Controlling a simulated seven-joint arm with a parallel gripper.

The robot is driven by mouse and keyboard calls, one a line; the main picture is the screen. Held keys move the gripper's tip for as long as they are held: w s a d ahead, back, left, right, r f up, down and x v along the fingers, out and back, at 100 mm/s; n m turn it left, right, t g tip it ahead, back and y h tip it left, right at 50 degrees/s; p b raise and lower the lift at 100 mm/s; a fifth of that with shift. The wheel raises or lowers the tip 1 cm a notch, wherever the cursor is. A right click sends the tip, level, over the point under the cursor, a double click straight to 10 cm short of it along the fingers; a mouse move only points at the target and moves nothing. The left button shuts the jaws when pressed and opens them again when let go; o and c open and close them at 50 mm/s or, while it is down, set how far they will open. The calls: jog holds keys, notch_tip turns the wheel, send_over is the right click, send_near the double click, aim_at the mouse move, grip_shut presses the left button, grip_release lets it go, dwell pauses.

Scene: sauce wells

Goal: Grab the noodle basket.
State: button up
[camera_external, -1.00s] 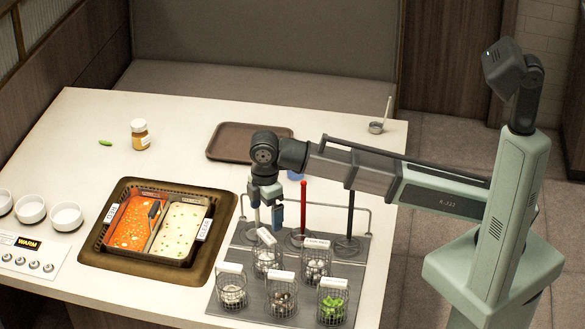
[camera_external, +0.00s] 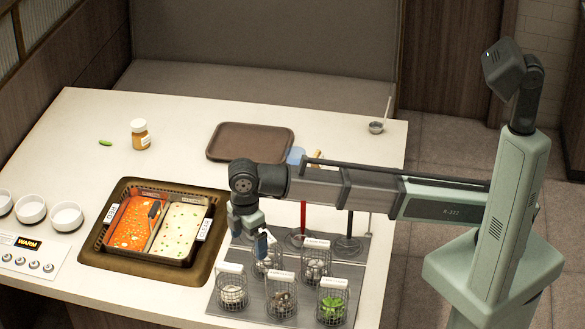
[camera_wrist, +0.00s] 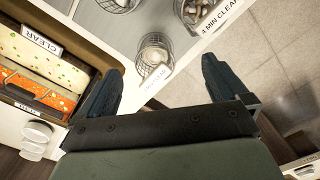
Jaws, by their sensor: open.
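Several wire baskets with white tags stand on a grey mat (camera_external: 218,308). The front-left basket (camera_external: 232,298) holds pale contents that look like noodles; its tag is too small to read. A pale-filled basket in the wrist view (camera_wrist: 154,47), probably the same one, lies ahead of my fingers, a little left of the middle. My gripper (camera_external: 249,236) hangs over the left back part of the mat, above the baskets. In the wrist view my gripper (camera_wrist: 161,66) is open, with nothing between its fingers.
Neighbouring baskets hold mushrooms (camera_external: 283,302) and greens (camera_external: 332,307). A two-part soup pot (camera_external: 181,262), red and pale, is sunk in the counter to the left. Upright ladles (camera_external: 303,212) stand behind the baskets. A brown tray (camera_external: 250,142) lies farther back.

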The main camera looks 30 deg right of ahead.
aim_at(228, 286)
jog(key=a+m, duration=0.2)
jog(key=shift+a+m, duration=0.1)
jog(key=shift+m, duration=0.2)
jog(key=shift+a+m, duration=0.45)
jog(key=shift+m, duration=0.65)
jog(key=m, duration=0.2)
jog(key=a+m, duration=0.1)
jog(key=shift+w+r, duration=0.15)
jog(key=shift+w, duration=0.15)
jog(key=m, duration=0.4)
jog(key=shift+w+a, duration=0.2)
jog(key=shift+a, duration=0.1)
jog(key=m, duration=0.3)
jog(key=shift+a+r, duration=0.1)
jog(key=shift+a, duration=0.1)
jog(key=m, duration=0.4)
jog(key=shift+w, duration=0.1)
jog(key=m, duration=0.5)
jog(key=shift+a, duration=0.1)
jog(key=m, duration=0.4)
jog(key=shift+f, duration=6.95)
jog(key=shift+c, duration=0.5)
